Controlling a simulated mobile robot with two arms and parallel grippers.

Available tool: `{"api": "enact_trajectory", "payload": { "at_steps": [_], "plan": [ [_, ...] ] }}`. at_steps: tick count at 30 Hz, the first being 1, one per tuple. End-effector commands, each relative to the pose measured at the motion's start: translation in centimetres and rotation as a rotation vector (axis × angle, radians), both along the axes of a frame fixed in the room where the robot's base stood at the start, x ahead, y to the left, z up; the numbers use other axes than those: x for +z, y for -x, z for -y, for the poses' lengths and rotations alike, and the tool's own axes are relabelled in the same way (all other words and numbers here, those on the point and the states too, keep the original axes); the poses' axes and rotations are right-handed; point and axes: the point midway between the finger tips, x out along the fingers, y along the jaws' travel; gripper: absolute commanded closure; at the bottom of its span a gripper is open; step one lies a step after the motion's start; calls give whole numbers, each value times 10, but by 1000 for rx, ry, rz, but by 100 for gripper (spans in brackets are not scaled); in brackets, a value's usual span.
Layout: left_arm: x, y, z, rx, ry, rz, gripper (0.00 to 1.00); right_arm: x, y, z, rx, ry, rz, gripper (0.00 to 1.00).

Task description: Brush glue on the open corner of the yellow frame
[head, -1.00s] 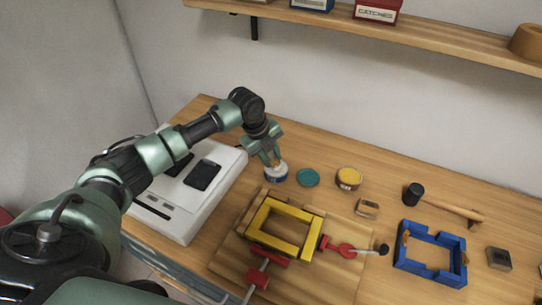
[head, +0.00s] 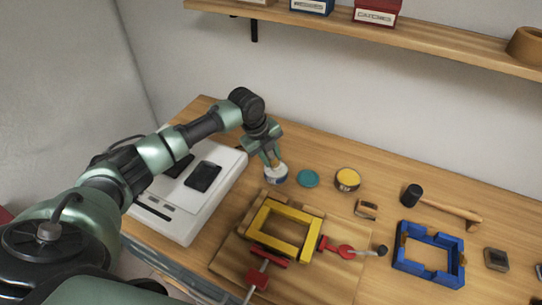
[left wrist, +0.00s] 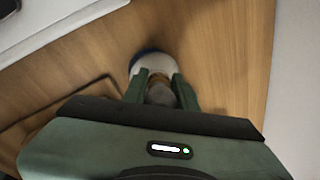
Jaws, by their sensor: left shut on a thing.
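The yellow frame (head: 283,244) lies in a wooden jig (head: 228,262) on the bench, with red clamps (head: 258,277) at its near and right sides. I cannot tell which corner is open. A white and blue glue pot (head: 277,177) stands behind the frame. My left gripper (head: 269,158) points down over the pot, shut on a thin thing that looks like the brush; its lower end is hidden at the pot. In the left wrist view the fingers close on a rounded brownish end (left wrist: 160,92) above the pot (left wrist: 152,61). My right gripper is not in view.
A teal lid (head: 308,178) and an open yellow tin (head: 347,179) are right of the pot. A mallet (head: 440,204), a small wooden piece (head: 366,210) and a blue frame (head: 430,270) lie further right. A white device (head: 180,222) is under my left arm. A shelf (head: 440,36) runs above.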

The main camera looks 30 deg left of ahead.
Motion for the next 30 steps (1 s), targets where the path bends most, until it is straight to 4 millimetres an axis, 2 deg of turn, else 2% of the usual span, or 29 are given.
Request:
{"api": "enact_trajectory", "payload": {
  "at_steps": [1,19,30],
  "plan": [
    [10,0,0,0,1,2,100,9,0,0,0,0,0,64],
    [59,-1,0,0,1,4,100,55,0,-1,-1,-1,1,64],
    [62,-1,0,0,1,4,100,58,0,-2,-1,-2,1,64]
  ]
}}
